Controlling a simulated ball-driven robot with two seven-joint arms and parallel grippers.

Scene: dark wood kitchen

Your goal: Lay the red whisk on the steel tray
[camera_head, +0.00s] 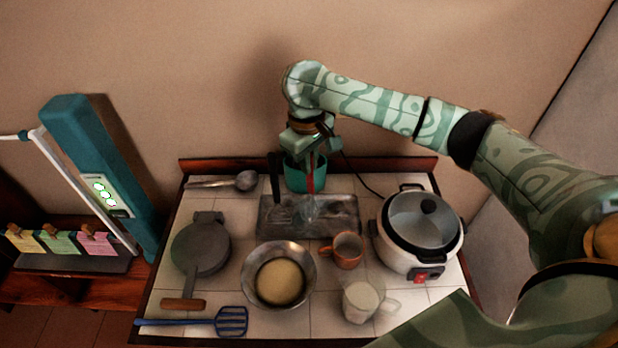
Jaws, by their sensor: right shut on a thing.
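The red whisk (310,181) hangs upright from my right gripper (311,158), which is shut on it near the top of the red handle. Its pale wire end points down over the middle of the steel tray (345,229); I cannot tell whether it touches the tray. My right arm reaches in from the right. My left gripper is not in view.
A rice cooker (421,225) is to the right. In front are a steel bowl (250,279), an orange mug (347,257) and a white cup (360,302). A waffle iron (201,248), ladle (246,181) and blue spatula (231,321) lie left.

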